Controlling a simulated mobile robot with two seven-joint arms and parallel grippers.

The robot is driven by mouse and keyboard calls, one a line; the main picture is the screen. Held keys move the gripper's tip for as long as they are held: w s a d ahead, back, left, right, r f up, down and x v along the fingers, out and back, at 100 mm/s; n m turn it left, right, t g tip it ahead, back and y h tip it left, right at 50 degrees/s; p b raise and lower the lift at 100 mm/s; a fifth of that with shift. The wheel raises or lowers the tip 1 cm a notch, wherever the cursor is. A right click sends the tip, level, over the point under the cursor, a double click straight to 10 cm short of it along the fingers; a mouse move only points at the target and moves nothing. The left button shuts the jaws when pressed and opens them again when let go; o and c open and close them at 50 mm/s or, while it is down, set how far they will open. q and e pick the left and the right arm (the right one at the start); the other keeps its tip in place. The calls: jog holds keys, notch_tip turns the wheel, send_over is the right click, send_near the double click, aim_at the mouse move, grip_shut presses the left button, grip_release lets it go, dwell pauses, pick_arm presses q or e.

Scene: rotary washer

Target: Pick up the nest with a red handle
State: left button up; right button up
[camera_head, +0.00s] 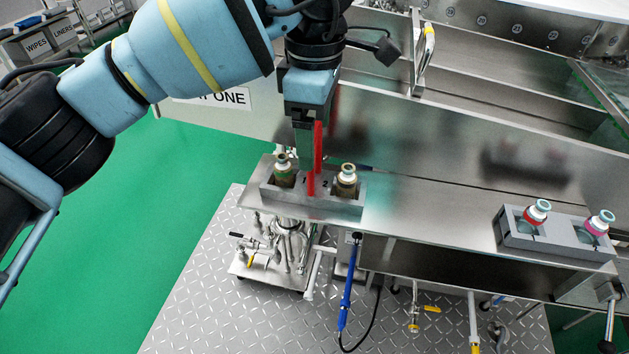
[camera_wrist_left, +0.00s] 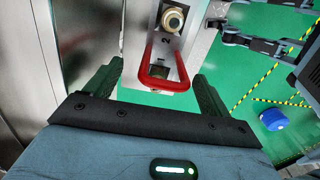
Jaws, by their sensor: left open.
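The nest (camera_head: 312,203) is a grey block on the steel shelf, with a gold-topped vial at each end and an upright red handle (camera_head: 318,150) in its middle. My left gripper (camera_head: 306,165) points down from above at the handle. In the left wrist view the red handle (camera_wrist_left: 165,85) lies between the two open, dark fingers of my left gripper (camera_wrist_left: 158,70), with gaps on both sides. One vial (camera_wrist_left: 173,18) shows behind the handle there. Dark parts at the top right of the wrist view look like my right arm; its jaws are unclear.
A blue-handled tool (camera_head: 347,290) hangs below the front edge. The shelf (camera_head: 430,205) between the nests is clear. Steel washer walls rise behind.

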pick_arm(q)
send_over(316, 188)
jog(key=w, duration=0.1)
jog(key=shift+w+a+f, duration=0.1)
jog(key=shift+f, duration=1.1)
jog(key=shift+w+a+f, duration=0.1)
jog(key=shift+f, duration=1.05)
jog(key=shift+d, duration=0.1)
jog(key=c, duration=1.6)
